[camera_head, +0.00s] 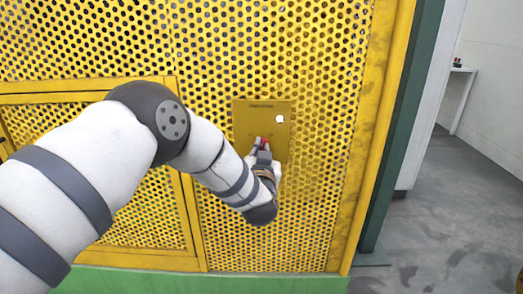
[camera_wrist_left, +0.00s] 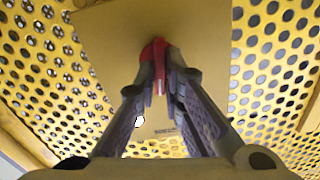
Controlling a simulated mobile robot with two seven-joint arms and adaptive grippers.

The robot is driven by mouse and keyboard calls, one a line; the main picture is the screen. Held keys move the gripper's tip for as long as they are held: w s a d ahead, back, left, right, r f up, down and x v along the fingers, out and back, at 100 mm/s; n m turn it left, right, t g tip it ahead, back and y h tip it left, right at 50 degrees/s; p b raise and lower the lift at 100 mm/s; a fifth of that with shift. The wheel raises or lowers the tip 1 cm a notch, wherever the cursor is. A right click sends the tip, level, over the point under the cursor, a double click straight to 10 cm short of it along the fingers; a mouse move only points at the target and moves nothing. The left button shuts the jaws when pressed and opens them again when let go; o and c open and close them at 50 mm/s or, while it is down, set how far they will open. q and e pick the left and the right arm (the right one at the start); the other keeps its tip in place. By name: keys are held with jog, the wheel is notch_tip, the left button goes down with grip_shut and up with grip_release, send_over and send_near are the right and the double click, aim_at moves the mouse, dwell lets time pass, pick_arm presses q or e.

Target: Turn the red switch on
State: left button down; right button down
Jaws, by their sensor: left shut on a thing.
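The red switch (camera_head: 265,141) sits on a yellow plate (camera_head: 247,118) fixed to the perforated yellow panel. In the left wrist view the red switch (camera_wrist_left: 157,50) shows between the fingertips. My left gripper (camera_head: 261,146) is at the plate, its fingers shut on the red switch; in the left wrist view the gripper (camera_wrist_left: 160,75) has a finger on each side of it. The fingers hide part of the switch, and I cannot tell its turn position for certain. My right gripper is not in view.
A white round spot (camera_head: 279,119) is on the plate's upper right. A yellow framed door (camera_head: 188,215) is at left, and a green post (camera_head: 408,120) stands right of the panel. Open grey floor (camera_head: 440,220) lies at right, with a white table (camera_head: 462,70) behind.

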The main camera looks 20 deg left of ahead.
pick_arm(q)
jog(key=m, duration=0.3)
jog(key=shift+d, duration=0.1)
jog(key=shift+f+m, duration=0.15)
jog(key=shift+m, duration=1.55)
jog(key=c, duration=1.7)
grip_release()
